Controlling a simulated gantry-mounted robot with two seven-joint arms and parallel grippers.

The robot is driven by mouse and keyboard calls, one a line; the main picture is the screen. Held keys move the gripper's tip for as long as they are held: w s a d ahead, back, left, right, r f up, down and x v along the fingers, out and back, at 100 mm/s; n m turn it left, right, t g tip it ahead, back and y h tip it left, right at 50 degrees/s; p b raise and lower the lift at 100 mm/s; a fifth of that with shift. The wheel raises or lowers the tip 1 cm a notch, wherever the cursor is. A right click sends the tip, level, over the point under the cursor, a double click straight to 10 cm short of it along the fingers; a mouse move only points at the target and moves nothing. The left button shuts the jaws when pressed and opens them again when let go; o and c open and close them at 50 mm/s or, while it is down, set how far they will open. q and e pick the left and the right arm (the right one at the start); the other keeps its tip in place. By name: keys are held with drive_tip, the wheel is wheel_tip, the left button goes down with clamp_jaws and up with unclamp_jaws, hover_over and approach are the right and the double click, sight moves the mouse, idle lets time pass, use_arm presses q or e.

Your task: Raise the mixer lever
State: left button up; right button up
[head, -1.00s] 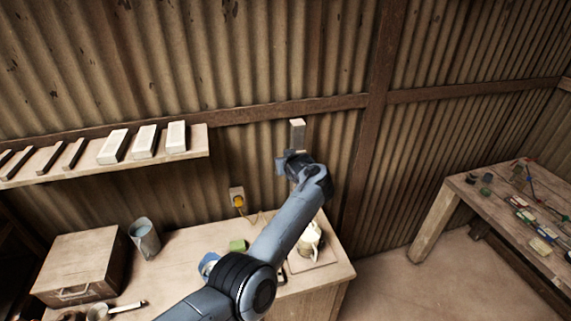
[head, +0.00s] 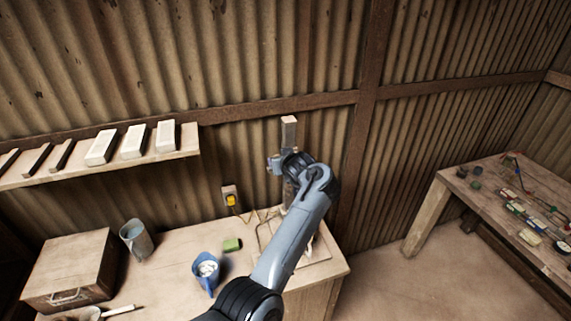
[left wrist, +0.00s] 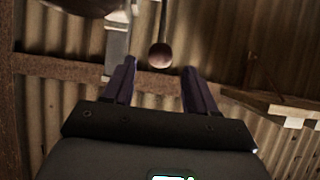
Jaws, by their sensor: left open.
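The mixer's upright post (head: 289,132) rises at the back of the workbench, against the corrugated wall. My left forearm hides much of its lower part. My left gripper (head: 274,164) is beside the post, below its top. In the left wrist view a dark round knob (left wrist: 160,55) on a thin rod, apparently the mixer lever's end, shows between the fingertips of my open left gripper (left wrist: 158,70). I cannot tell whether the fingers touch it. The pale post (left wrist: 117,42) stands just left of the knob there. My right gripper is out of view.
On the workbench (head: 175,265) stand a blue jug (head: 206,270), a green block (head: 232,245), a grey metal cup (head: 136,240) and a wooden box (head: 72,268). A wall shelf (head: 185,147) holds several bars. Another table (head: 445,185) stands at right.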

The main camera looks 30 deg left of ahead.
use_arm(q)
drive_tip(key=shift+b+v, duration=0.4)
drive_tip(key=shift+v, duration=2.25)
